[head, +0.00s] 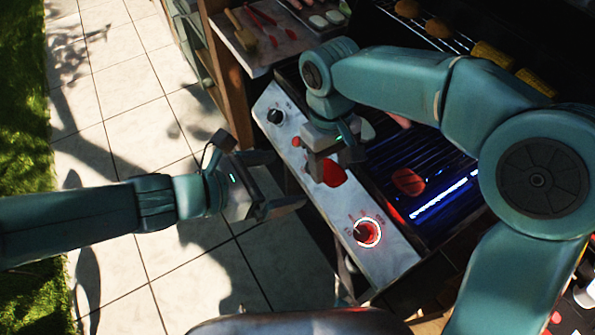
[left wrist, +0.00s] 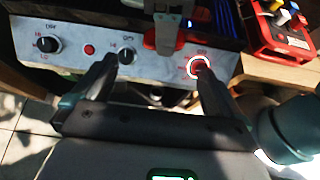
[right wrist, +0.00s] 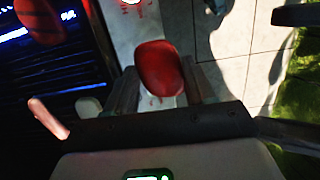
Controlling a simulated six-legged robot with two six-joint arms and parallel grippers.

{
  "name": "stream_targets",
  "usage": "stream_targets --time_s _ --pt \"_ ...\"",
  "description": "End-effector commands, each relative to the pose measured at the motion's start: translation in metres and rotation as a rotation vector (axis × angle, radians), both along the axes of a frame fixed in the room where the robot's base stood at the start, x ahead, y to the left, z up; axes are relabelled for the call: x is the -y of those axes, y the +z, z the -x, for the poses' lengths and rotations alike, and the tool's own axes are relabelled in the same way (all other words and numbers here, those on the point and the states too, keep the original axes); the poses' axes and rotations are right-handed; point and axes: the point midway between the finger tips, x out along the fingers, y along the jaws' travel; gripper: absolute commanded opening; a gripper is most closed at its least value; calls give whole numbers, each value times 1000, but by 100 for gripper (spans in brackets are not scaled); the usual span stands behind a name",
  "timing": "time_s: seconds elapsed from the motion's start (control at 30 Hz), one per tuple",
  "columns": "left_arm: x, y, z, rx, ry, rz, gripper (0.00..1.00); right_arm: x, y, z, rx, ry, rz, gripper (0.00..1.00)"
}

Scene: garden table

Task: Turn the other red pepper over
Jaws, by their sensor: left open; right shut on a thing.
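My right gripper (head: 330,158) is shut on a red pepper (head: 333,174), held above the grill's front control panel. In the right wrist view the held pepper (right wrist: 160,68) sits between the two fingers, its smooth red side facing the camera. Another red pepper (head: 408,182) lies on the dark grill grate (head: 440,165), right of the right gripper; it also shows in the right wrist view (right wrist: 42,22). My left gripper (head: 280,182) is open and empty in front of the panel, over the paving. In the left wrist view the right gripper (left wrist: 165,32) partly hides the held pepper.
The control panel (head: 300,170) carries knobs, one lit red (head: 366,232). A sausage (right wrist: 48,118) lies on the grate, partly hidden by my right arm. Corn (head: 490,55) sits on the upper rack. A side shelf (head: 265,40) holds red-handled utensils. The paving at left is clear.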

Motion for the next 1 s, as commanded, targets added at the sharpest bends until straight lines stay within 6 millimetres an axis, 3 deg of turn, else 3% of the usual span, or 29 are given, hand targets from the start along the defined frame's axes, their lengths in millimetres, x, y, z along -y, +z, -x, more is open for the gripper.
stream_targets --time_s 0.3,0.5,0.9,0.93,1.0 --pt "52 -34 -25 -6 -5 -5 100 0 0 0 0 0 0 25" --pt "73 -46 -37 -3 -3 -5 100 0 0 0 0 0 0 25" --pt "79 -50 -41 -2 0 -5 100 0 0 0 0 0 0 25" --pt "79 -50 -41 -2 0 -5 97 0 0 0 0 0 0 25" --pt "79 -50 -41 -2 0 -5 74 0 0 0 0 0 0 25"
